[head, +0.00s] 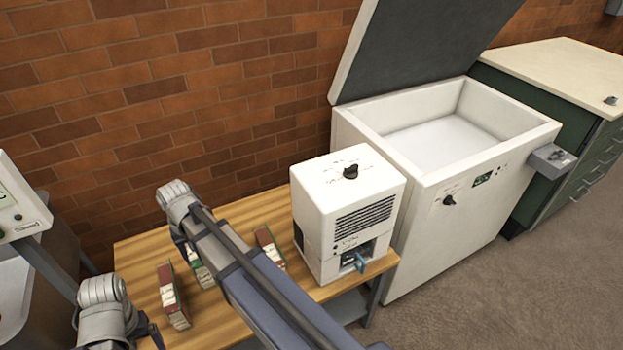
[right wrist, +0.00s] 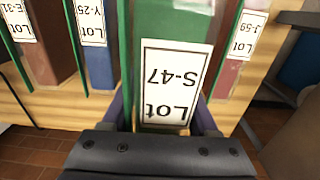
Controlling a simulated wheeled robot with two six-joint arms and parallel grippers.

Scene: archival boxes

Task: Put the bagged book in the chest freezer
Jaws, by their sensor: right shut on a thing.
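The chest freezer (head: 385,134) stands at the back right in the head view, its lid (head: 420,45) raised and its white inside empty as far as I see. In the right wrist view my right gripper (right wrist: 165,130) is shut on a green book (right wrist: 175,25) with a white label reading Lot S-47. I cannot make out a bag around it. In the head view my right arm crosses the wooden table and hides its gripper. My left arm shows at the lower left; its gripper cannot be made out.
Several books stand on the wooden table (head: 140,258), including a red one (head: 173,297) and another (head: 268,246) beside my arm. A white machine with a black knob (head: 350,172) stands between them and the freezer. A green cabinet (head: 550,95) is at right.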

